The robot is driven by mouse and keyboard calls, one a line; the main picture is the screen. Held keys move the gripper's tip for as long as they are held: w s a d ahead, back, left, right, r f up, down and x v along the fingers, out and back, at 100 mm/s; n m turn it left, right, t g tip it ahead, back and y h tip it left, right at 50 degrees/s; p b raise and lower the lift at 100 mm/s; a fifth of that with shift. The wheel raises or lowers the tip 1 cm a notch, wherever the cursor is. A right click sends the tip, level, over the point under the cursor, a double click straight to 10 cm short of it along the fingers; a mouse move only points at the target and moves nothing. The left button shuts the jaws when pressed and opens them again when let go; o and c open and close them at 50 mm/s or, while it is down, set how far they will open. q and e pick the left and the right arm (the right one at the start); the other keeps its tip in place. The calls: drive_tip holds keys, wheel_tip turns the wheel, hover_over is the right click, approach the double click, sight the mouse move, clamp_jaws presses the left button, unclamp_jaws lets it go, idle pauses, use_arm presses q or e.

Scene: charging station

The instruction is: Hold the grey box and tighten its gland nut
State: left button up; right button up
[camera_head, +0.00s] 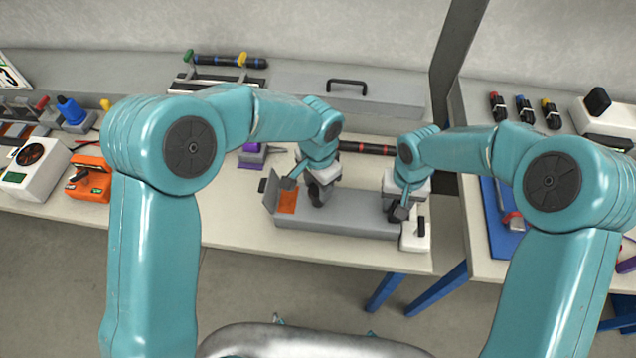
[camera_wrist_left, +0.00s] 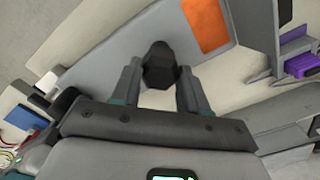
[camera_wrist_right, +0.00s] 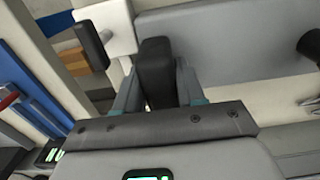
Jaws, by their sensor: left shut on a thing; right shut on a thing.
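The grey box (camera_head: 352,220) lies long-ways near the front edge of the table, with an orange patch (camera_head: 287,202) at its left end. My left gripper (camera_head: 314,190) is over its left part, shut on a black six-sided nut (camera_wrist_left: 160,66), which looks like the gland nut. My right gripper (camera_head: 402,208) is at the box's right end, shut on a black upright block (camera_wrist_right: 156,70). The box also shows beneath the fingers in the right wrist view (camera_wrist_right: 235,40). The fingers partly hide both held parts.
A white box with a black lever (camera_head: 416,236) stands close by the grey box's right end. A purple part (camera_head: 252,152) lies behind it to the left. An orange device (camera_head: 90,180) and a white device with a round fan (camera_head: 35,168) stand at far left.

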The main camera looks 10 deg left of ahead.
idle(0.4)
use_arm(q)
drive_tip(key=o, duration=1.1)
wheel_tip(320, 180, up, 12)
drive_tip(key=shift+r, duration=0.1)
